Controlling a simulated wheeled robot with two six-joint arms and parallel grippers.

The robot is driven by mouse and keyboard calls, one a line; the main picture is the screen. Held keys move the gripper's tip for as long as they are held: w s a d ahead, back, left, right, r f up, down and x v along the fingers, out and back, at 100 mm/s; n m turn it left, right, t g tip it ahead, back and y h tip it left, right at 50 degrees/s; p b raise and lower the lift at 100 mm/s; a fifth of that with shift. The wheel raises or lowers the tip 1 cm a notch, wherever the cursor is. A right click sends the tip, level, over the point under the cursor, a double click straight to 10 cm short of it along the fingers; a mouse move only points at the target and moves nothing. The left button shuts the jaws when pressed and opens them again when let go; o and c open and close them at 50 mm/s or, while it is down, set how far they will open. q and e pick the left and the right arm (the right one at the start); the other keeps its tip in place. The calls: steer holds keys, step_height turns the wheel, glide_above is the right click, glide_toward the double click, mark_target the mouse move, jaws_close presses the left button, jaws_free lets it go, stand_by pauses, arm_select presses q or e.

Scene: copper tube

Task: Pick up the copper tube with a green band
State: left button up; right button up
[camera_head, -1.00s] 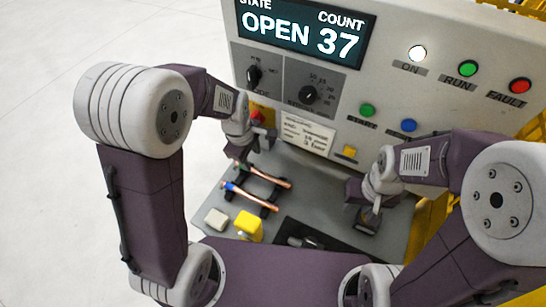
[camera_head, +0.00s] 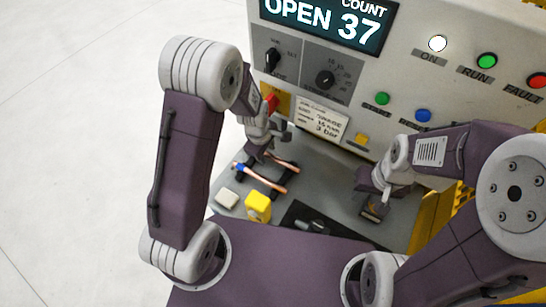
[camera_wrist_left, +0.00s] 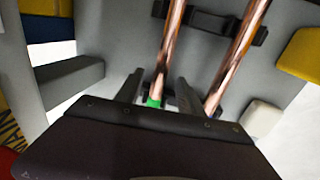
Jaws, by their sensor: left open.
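The copper tube with a green band (camera_head: 288,164) lies on a dark rack, its banded end hidden behind my left gripper (camera_head: 258,154) in the head view. In the left wrist view the green band (camera_wrist_left: 153,102) shows between the two fingers of my left gripper (camera_wrist_left: 158,90), which is open around that tube end; contact is not visible. A second copper tube with a blue band (camera_head: 262,178) lies parallel on the rack; in the wrist view this second tube (camera_wrist_left: 240,50) is just right of the fingers. My right gripper (camera_head: 374,208) hangs over the right side of the bench, its jaws unclear.
The dark rack (camera_wrist_left: 207,22) supports both tubes. A white block (camera_head: 227,199) and a yellow block (camera_head: 258,206) stand in front of it. The control panel (camera_head: 400,75) rises behind, with a red knob (camera_head: 271,103) near my left wrist.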

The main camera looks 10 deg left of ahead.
arm_select(q)
steer(key=shift+w, duration=0.1)
steer(key=shift+c, duration=1.3)
jaws_close()
